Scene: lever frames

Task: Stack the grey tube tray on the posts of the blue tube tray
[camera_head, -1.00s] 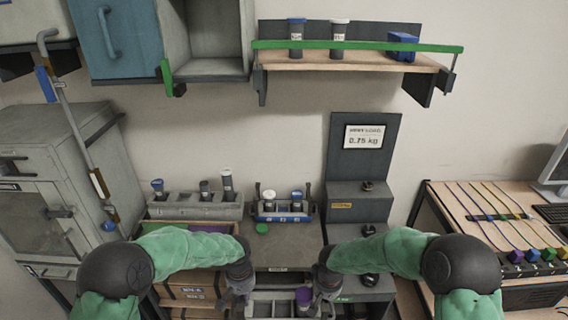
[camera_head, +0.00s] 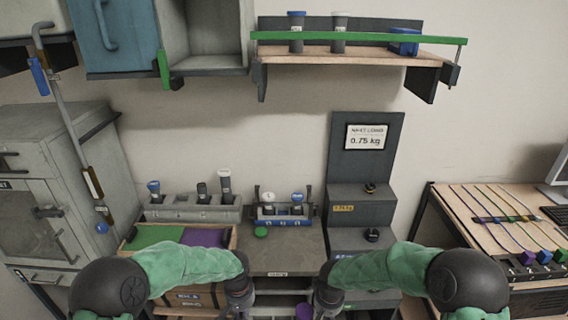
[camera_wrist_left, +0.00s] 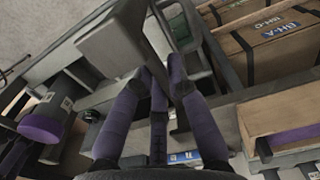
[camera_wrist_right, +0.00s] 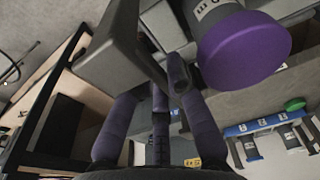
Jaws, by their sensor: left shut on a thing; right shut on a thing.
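The blue tube tray (camera_head: 283,220) stands on the grey bench, with upright dark posts at its ends and a white-capped and a blue-capped tube in it. The grey tube tray is held low in front of the bench, mostly below the head view's edge. Its grey end piece shows in the left wrist view (camera_wrist_left: 122,40) and in the right wrist view (camera_wrist_right: 122,48). A purple-capped tube (camera_wrist_right: 243,50) rides in it. My left gripper (camera_head: 238,306) is shut on one end and my right gripper (camera_head: 326,304) on the other.
A long grey rack (camera_head: 192,214) with several tubes stands left of the blue tray. A green cap (camera_head: 261,232) lies on the bench before it. A scale-like stand with a 0.75 kg sign (camera_head: 366,137) rises on the right. The bench front (camera_head: 282,256) is clear.

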